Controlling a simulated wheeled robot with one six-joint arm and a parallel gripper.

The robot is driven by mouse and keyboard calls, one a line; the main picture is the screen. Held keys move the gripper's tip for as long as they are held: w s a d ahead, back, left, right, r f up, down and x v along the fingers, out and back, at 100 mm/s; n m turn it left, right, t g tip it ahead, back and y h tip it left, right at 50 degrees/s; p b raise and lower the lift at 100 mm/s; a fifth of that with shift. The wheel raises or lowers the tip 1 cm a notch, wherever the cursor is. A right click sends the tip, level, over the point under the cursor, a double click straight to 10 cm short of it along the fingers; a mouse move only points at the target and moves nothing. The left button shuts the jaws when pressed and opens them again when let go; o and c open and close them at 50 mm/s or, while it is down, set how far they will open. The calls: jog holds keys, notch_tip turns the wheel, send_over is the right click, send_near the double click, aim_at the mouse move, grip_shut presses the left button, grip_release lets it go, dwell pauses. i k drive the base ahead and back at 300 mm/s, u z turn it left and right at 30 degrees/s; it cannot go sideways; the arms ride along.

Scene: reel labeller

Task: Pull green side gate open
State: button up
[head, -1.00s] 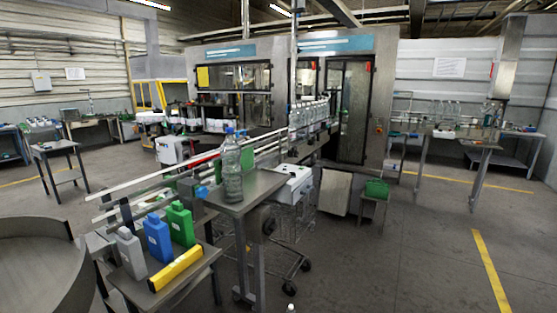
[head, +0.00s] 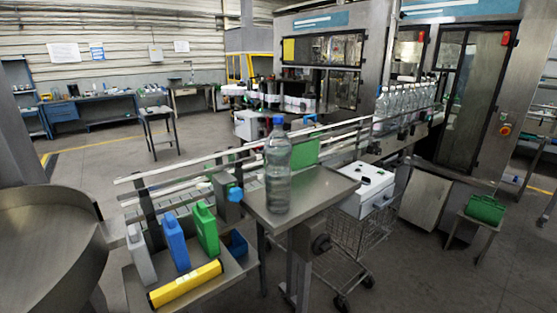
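A green flat panel (head: 305,151), which may be the side gate, stands upright at the conveyor rail, behind and to the right of a clear bottle with a blue cap (head: 277,172). The bottle hides part of its left side. I cannot tell from here whether it is open or shut, and no handle can be made out. The conveyor (head: 200,178) with its pale guide rails runs past it towards the labelling machine (head: 340,75). My gripper is not in view.
A steel table (head: 325,188) carries the bottle. A lower shelf holds grey, blue and green (head: 207,228) jugs and a yellow box (head: 185,284). A wire trolley (head: 345,245) stands beside the table. A green crate (head: 486,208) sits on a stool at right. Floor at lower right is clear.

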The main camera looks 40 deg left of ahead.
aim_at(305, 154)
jog(key=u, duration=0.55)
jog(key=i, duration=0.75)
jog(key=u, duration=0.75)
